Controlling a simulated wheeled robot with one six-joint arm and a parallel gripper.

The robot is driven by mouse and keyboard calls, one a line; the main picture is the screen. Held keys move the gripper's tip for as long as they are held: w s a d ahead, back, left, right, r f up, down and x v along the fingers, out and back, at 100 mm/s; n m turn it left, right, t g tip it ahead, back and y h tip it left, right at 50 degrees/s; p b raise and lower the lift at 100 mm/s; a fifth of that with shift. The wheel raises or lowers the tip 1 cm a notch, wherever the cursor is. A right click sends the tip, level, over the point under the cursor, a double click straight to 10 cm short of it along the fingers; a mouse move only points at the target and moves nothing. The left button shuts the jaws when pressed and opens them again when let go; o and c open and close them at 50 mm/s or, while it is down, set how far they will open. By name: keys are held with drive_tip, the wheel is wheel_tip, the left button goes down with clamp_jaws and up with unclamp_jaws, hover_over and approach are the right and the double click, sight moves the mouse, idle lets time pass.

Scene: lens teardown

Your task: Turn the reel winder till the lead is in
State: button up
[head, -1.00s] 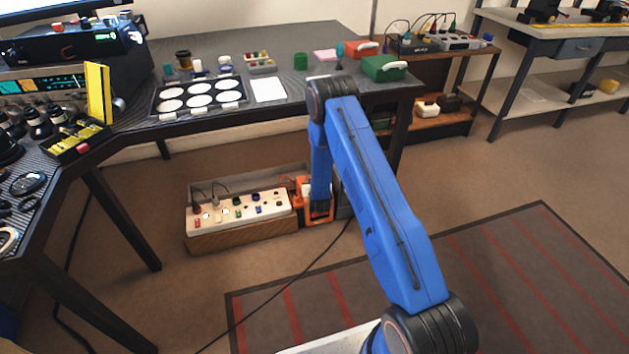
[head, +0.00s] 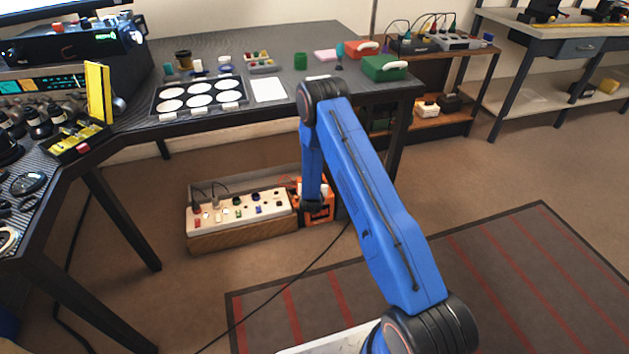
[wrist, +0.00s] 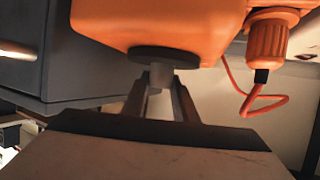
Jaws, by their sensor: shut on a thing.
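The reel winder is an orange housing (wrist: 160,22) at the top of the wrist view. A dark round hub (wrist: 140,53) is on it, with a small grey knob (wrist: 161,75) sticking out. My gripper (wrist: 161,88) is shut on this grey knob, one finger on each side. The orange lead (wrist: 262,105) hangs in a short loop at the right, from a dark end below a ribbed orange fitting (wrist: 267,42). In the head view the orange reel (head: 322,208) stands on the floor under the table, partly hidden by my arm.
A dark grey box (wrist: 60,60) stands close at the left of the housing in the wrist view. The dark table (head: 300,40) stands above. A striped mat (head: 480,270) lies to the right.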

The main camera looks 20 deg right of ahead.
drive_tip(key=m+g+h, duration=0.2)
drive_tip(key=m+h, duration=0.2)
drive_tip(key=shift+a+m+g+h, duration=0.1)
drive_tip(key=shift+m+g+h, duration=0.2)
drive_tip(key=shift+m+g, duration=0.1)
drive_tip(key=m+g+h, duration=0.3)
drive_tip(key=m+g, duration=0.1)
drive_tip(key=g, duration=0.1)
drive_tip(key=shift+w+m, duration=0.1)
drive_tip(key=shift+m, duration=0.3)
drive_tip(key=m+g+h, duration=0.1)
drive_tip(key=m+g, duration=0.3)
drive_tip(key=g, duration=0.1)
drive_tip(key=shift+m, duration=0.3)
drive_tip(key=shift+m+g+y, duration=0.4)
drive_tip(key=shift+m+g, duration=1.5)
drive_tip(key=shift+g, duration=0.7)
drive_tip(key=o, duration=1.1)
